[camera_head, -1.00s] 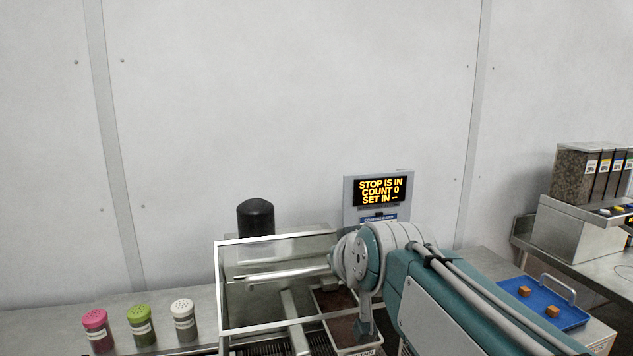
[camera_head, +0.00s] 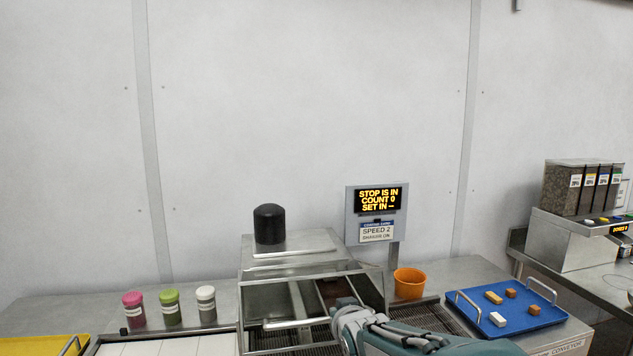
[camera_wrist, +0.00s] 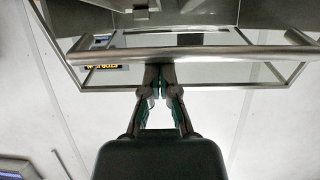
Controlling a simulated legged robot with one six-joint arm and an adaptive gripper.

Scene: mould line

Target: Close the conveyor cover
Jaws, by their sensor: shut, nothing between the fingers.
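The conveyor cover (camera_head: 345,270) is a clear panel in a metal frame, low over the front of the steel conveyor housing (camera_head: 310,240). It slants down toward me, with a pale handle bar (camera_head: 290,323) across its front. I cannot tell whether its lower edge rests fully down. In the wrist view, the metal bar (camera_wrist: 215,52) of the cover runs across, just beyond my gripper (camera_wrist: 158,75). The fingers are shut and empty, with tips at or very near the bar; contact is unclear.
An orange cup (camera_head: 409,284) and a blue tray (camera_head: 510,325) with several small blocks stand right. Pink (camera_head: 133,309), green (camera_head: 170,306) and white (camera_head: 206,304) shakers stand left, beside a yellow tray (camera_head: 45,347).

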